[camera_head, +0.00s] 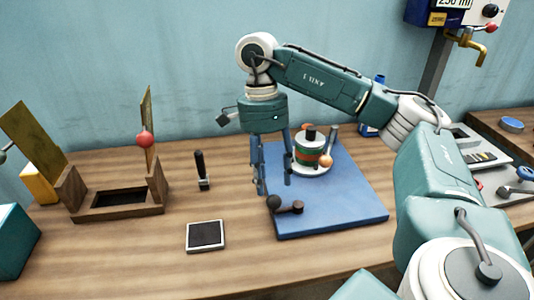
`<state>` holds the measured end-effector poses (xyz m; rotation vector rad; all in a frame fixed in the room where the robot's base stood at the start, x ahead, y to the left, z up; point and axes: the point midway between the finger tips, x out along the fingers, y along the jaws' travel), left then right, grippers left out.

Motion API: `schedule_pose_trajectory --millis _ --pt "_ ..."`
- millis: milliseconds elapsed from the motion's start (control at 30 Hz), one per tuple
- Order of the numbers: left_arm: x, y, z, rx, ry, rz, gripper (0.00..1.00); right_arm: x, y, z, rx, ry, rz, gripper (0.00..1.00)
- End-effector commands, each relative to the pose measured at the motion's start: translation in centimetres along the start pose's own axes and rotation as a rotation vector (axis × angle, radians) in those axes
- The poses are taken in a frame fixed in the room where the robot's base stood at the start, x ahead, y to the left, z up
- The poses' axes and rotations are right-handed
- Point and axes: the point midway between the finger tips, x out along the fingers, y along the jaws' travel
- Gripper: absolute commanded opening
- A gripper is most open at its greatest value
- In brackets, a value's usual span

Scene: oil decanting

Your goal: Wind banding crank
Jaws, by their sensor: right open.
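The banding crank (286,208) is a short dark arm with a round black knob at its left end and a brown hub at its right. It lies at the front left of a blue board (345,205). Behind it on the board stands a round holder with a green and red banded jar (309,150), a black top and an orange ball at its side. My right gripper (272,184) points down, open, with its fingers apart just above and behind the crank's knob. Whether a finger touches the knob I cannot tell. My left gripper is not in view.
A wooden stand (118,212) with upright flaps and red ball is at the left. A brass tap (478,45) hangs at the upper right.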

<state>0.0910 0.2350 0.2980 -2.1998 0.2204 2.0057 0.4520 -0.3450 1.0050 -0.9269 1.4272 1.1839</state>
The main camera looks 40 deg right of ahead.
Motion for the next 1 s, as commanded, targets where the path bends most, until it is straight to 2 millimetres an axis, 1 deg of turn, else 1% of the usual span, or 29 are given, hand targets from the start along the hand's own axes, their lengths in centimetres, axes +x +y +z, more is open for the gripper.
schedule_pose_trajectory --millis 33,200,400,533,867,933,1000 --pt "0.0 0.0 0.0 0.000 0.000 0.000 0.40 -1.0 -0.1 0.0 0.001 -0.001 -0.006 0.49" --pt "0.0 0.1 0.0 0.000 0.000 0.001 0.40 -3.4 -0.1 0.1 0.000 -0.001 -0.005 0.49" --pt "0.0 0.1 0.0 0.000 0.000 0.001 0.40 -5.2 0.0 0.2 -0.001 -0.001 -0.002 0.49" --pt "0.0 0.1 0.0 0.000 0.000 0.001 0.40 -5.7 0.0 0.2 -0.001 -0.001 0.000 0.49" --pt "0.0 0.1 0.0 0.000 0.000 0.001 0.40 -5.8 0.0 0.2 -0.002 -0.001 0.001 0.49" --pt "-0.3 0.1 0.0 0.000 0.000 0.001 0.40 -6.0 0.1 0.2 -0.002 -0.001 0.000 0.49" --pt "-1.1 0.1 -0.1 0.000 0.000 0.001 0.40 -6.8 0.2 0.2 -0.002 -0.001 0.000 0.49"
